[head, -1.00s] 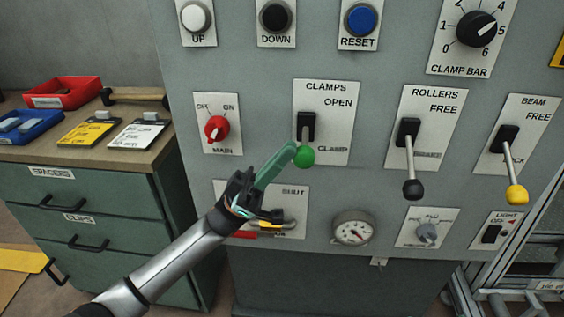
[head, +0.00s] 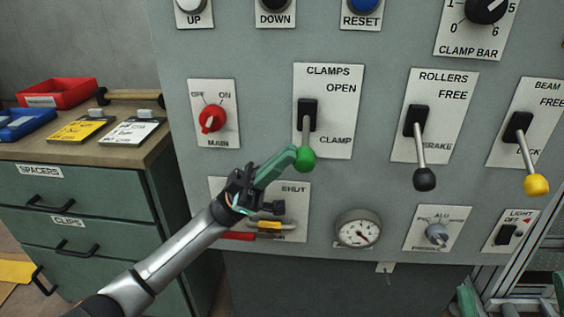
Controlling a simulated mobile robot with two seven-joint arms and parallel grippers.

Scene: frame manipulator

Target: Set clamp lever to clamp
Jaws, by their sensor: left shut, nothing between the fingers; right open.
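The clamp lever, with its green knob (head: 305,159), sits on the CLAMPS plate (head: 342,110) of the grey panel. It points down, its knob on the CLAMP side beside that label; OPEN is printed above. My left gripper (head: 291,156) is shut and empty, its green fingers reaching up from the lower left to the knob's left side. I cannot tell whether the tips touch the knob. My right gripper (head: 512,296) shows only as two green fingers at the bottom right corner, spread apart and empty, well away from the lever.
To the right are the ROLLERS lever (head: 424,178) with a black knob and the BEAM lever (head: 536,184) with a yellow knob. The red MAIN switch (head: 212,119) is to the left. A gauge (head: 358,229) is below. My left arm partly covers the SHUT valve plate (head: 297,215).

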